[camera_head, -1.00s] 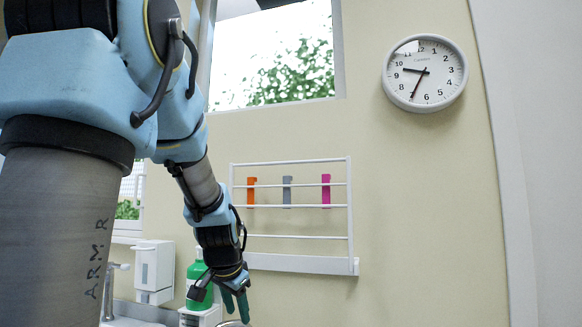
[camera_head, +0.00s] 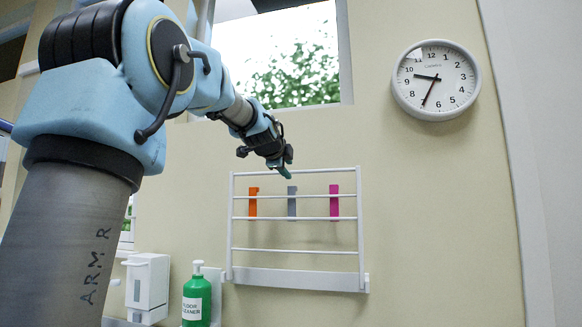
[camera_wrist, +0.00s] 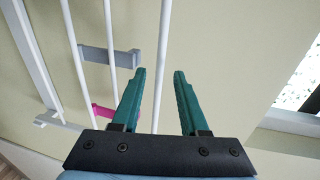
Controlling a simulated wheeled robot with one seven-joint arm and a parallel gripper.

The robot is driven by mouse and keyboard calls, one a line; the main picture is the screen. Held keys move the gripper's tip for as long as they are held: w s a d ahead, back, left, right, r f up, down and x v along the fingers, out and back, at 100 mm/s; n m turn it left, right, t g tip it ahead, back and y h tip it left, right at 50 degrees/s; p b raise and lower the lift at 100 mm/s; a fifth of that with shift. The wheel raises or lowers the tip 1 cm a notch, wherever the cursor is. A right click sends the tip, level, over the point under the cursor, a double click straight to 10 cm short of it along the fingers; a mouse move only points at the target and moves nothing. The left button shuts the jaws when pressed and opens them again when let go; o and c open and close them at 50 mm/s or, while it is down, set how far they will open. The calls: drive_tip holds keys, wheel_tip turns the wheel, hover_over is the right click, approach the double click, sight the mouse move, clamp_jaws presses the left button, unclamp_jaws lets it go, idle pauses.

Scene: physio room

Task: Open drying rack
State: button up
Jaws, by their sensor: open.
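The drying rack (camera_head: 297,249) is a white frame with several horizontal bars, mounted on the wall and folded up nearly flat against it. Orange, grey and pink pegs or clips show behind its bars. My gripper (camera_head: 287,168) is at the rack's top bar, near the grey clip (camera_head: 291,201). In the wrist view my gripper (camera_wrist: 158,75) is open, with two green fingers apart. A white rack bar (camera_wrist: 162,60) runs between the fingers in that picture; whether it lies within their reach in depth I cannot tell. The grey clip (camera_wrist: 108,56) and pink clip (camera_wrist: 102,110) show to the left.
A green floor cleaner bottle (camera_head: 196,302) and a white dispenser (camera_head: 147,286) are below left of the rack. A window (camera_head: 280,55) is above, and a round clock (camera_head: 436,80) hangs at upper right. The wall right of the rack is clear.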

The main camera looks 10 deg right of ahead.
sight(291, 172)
drive_tip(key=p+x, duration=0.2)
drive_tip(key=x, duration=0.3)
